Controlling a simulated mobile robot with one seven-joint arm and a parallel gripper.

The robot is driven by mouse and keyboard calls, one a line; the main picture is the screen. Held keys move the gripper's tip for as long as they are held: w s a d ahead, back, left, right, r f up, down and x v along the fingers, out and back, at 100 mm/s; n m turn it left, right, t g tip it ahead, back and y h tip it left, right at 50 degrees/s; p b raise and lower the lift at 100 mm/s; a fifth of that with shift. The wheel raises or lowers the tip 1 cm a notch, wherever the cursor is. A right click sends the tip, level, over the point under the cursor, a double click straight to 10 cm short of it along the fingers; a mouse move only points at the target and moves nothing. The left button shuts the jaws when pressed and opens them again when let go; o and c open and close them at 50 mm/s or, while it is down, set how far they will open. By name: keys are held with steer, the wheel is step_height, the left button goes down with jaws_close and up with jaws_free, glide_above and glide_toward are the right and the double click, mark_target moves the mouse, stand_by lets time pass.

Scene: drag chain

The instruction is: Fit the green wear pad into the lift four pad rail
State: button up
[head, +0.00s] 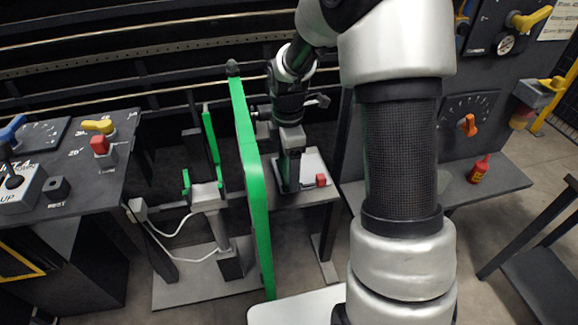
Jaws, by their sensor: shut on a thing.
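My gripper (289,172) points down over a pale plate on a small bench, right of a long green bar. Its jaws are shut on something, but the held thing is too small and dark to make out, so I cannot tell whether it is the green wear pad. The long green bar (252,175) stands upright in the middle, with a dark knob on top. Left of it, a thin green strip (210,135) and small green pieces (186,182) stand by a pale block (207,195) on a post. I cannot tell which part is the lift four pad rail.
A small red block (321,180) sits on the plate (313,165) beside my gripper. A control desk (75,165) with levers stands left. A red bottle (479,169) stands on the right shelf (505,182). White cables (172,236) hang left of the green bar. Dark rails cross behind.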

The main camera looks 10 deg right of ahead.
mark_target(287, 166)
steer(key=shift+w, duration=0.75)
steer(key=o, duration=1.5)
steer(key=shift+c, duration=0.2)
step_height(287, 166, up, 18)
steer(key=p, duration=0.2)
steer(key=shift+f, duration=0.25)
